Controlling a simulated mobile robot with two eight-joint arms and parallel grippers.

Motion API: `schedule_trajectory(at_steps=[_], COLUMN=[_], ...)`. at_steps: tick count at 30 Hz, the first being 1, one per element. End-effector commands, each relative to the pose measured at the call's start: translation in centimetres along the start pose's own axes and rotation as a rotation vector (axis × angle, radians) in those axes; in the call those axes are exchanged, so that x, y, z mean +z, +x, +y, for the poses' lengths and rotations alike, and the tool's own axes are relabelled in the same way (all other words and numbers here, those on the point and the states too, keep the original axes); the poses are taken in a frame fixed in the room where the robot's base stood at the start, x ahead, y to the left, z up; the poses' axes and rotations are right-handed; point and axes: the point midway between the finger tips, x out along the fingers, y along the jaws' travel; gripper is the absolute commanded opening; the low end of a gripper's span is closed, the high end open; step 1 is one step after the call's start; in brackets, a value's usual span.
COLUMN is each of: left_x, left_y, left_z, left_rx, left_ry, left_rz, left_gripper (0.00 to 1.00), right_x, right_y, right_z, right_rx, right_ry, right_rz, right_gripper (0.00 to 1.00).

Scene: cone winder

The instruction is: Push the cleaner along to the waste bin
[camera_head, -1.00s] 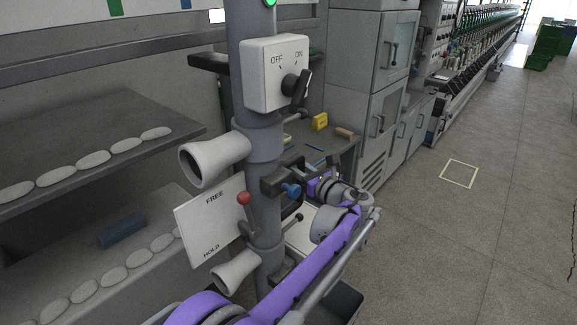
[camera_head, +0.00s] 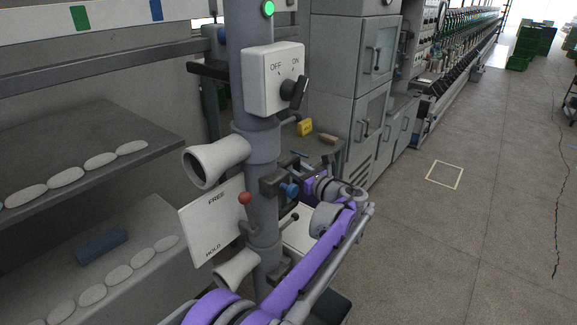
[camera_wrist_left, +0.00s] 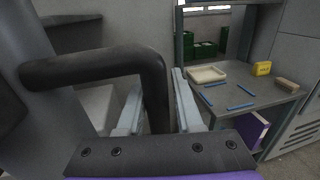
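The cleaner is an upright grey column (camera_head: 262,150) with a white OFF/ON switch box (camera_head: 274,79) and two pale trumpet nozzles (camera_head: 216,160). The knob points toward ON and a green lamp (camera_head: 268,8) is lit. The red-balled lever (camera_head: 245,198) is level with FREE on the FREE/HOLD plate (camera_head: 207,225). My purple left arm reaches to the column. In the left wrist view my left gripper (camera_wrist_left: 158,88) has its fingers on both sides of the dark bent handle (camera_wrist_left: 100,70), seemingly closed on it. My right gripper is out of view. I cannot identify the waste bin for certain.
Shelves (camera_head: 80,150) with pale oval pieces stand at left. A dark table (camera_wrist_left: 265,103) with a yellow block (camera_wrist_left: 263,69) and blue rods is behind the column. Grey cabinets (camera_head: 350,60) follow. A floor square (camera_head: 444,174) lies on open floor at right.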

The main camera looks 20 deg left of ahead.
Motion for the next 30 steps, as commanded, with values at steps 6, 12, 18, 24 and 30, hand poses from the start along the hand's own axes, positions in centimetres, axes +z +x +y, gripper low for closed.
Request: schedule_trajectory(at_steps=[6,12,18,24,30], left_x=[0.0,0.0,-0.1,-0.1,-0.1], left_y=[0.0,-0.1,-2.3,-6.5,-9.6], left_z=[0.1,0.1,0.0,-0.1,-0.1], left_rx=[0.002,0.004,0.0,-0.001,0.0], left_ry=[0.0,0.0,0.0,0.0,0.0], left_rz=[0.0,0.001,0.001,0.001,0.001], left_gripper=[0.57,0.57,0.57,0.57,0.57], right_x=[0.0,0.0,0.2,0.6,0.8], right_y=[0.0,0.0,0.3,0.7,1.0], right_z=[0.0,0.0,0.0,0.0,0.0], right_rx=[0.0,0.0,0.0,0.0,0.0], right_ry=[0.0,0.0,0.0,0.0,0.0], right_rz=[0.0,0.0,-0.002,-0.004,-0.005], right_gripper=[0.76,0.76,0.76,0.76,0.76])
